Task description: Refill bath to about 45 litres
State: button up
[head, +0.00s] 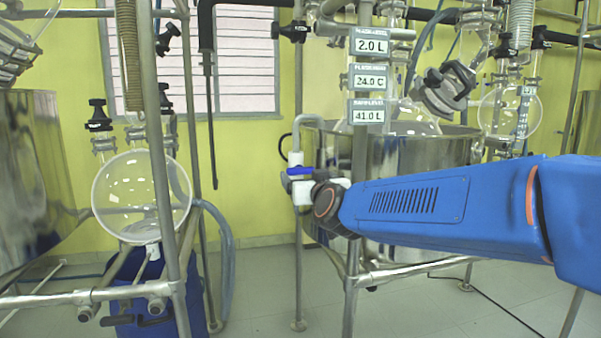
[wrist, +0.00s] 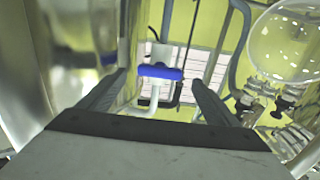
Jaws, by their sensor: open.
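The bath is a shiny metal vessel (head: 420,150) at right of centre in the head view. Display plates in front of it read 2.0 L, 24.0 C and, on the lowest plate (head: 368,111), 41.0 L. A valve with a blue handle (head: 299,171) sits on a pipe at the bath's left side. In the wrist view, the blue handle (wrist: 160,72) lies crosswise ahead, between the two grey fingers. My gripper (wrist: 159,86) is open and empty, a finger on either side of the handle's line. I cannot tell whether either finger touches it.
A grey bent pipe (head: 309,119) rises above the valve. A metal frame post (head: 351,270) stands close by my arm. A round glass flask (head: 142,196) above a blue drum (head: 150,290) stands at left. Floor between the frames is clear.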

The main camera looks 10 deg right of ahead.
aim_at(301, 172)
jog(key=shift+w, duration=3.2)
jog(key=c, duration=1.1)
